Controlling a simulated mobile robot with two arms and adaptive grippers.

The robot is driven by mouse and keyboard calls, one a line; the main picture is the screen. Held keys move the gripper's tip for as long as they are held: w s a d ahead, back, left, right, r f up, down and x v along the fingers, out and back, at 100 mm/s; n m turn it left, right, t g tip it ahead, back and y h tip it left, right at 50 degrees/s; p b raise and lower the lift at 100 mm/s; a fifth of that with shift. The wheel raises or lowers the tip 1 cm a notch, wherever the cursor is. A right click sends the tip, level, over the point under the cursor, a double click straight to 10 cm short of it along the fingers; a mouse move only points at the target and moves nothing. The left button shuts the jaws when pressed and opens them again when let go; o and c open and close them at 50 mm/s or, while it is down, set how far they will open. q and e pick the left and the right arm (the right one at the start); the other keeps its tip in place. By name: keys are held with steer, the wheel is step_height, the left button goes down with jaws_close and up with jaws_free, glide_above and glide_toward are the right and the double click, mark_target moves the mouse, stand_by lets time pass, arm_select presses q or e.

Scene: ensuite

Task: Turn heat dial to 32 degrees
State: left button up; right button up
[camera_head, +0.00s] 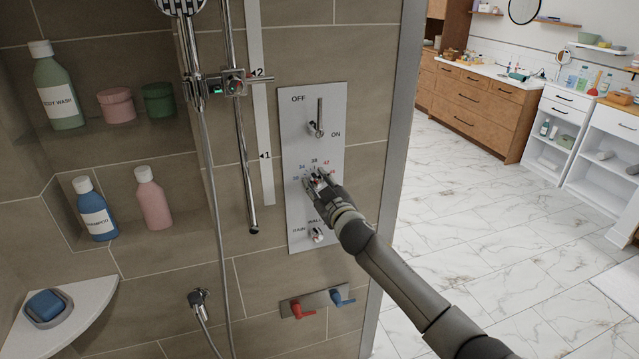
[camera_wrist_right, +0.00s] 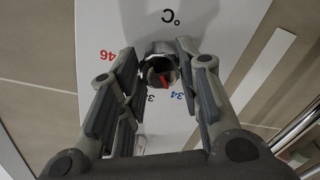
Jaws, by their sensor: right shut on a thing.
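The white control panel (camera_head: 300,135) is fixed upright on the brown tiled shower wall. Its heat dial has numbers around it; 34, 38 and 42 show above it in the head view. My right gripper (camera_head: 319,181) is at the dial and covers most of it there. In the right wrist view, where the panel appears upside down, the round metal dial (camera_wrist_right: 160,68) sits between the fingers of my right gripper (camera_wrist_right: 158,72), which is shut on it. Its red mark points down and slightly right, toward the side of the blue 34. The exact reading is unclear. My left gripper is not in view.
An OFF/ON lever (camera_head: 319,120) is above the dial and a RAIN/WALL knob (camera_head: 317,236) below it. Red (camera_head: 298,310) and blue (camera_head: 341,298) handles sit lower. A shower hose (camera_head: 213,190) hangs left of the panel. Open marble floor (camera_head: 470,200) lies to the right.

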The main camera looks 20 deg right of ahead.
steer(key=shift+n+p, duration=0.3)
steer(key=shift+n, duration=1.6)
steer(key=o, duration=1)
steer(key=s, duration=1.2)
steer(key=shift+d+r, duration=0.2)
steer(key=shift+d, duration=0.1)
steer(key=shift+f, duration=0.1)
